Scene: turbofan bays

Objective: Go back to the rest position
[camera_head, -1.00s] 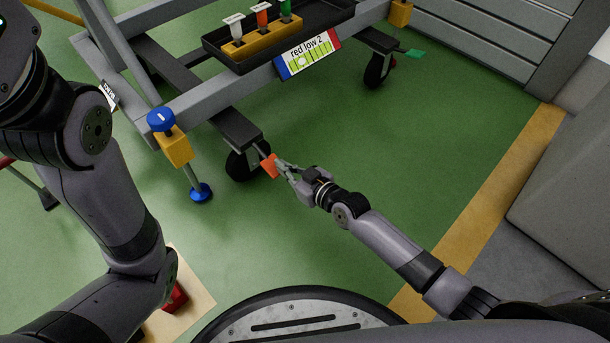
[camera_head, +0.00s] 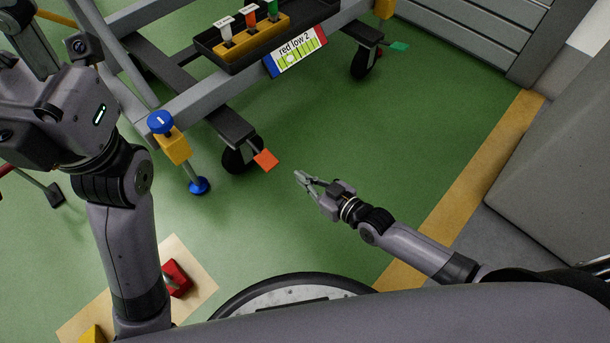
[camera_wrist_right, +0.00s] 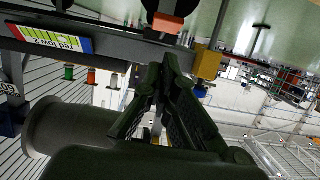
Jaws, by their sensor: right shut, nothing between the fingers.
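My right gripper (camera_head: 299,177) hangs over the green floor, to the right of the cart's orange caster pedal (camera_head: 265,160) and apart from it. Its fingers are shut with nothing between them. In the right wrist view the dark fingers (camera_wrist_right: 165,85) come together at the middle. The orange pedal (camera_wrist_right: 164,23) shows beyond them at the top. My left arm stands up along the left side of the head view. Its fingers cannot be made out.
The grey cart (camera_head: 190,98) carries a black tray (camera_head: 208,43) and a "red low 2" label (camera_head: 295,52). A green pedal (camera_head: 399,46) is at its far caster. A grey cabinet (camera_head: 555,165) stands at right. Clear green floor (camera_head: 430,130) lies between. A red object (camera_head: 178,278) lies near my left arm.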

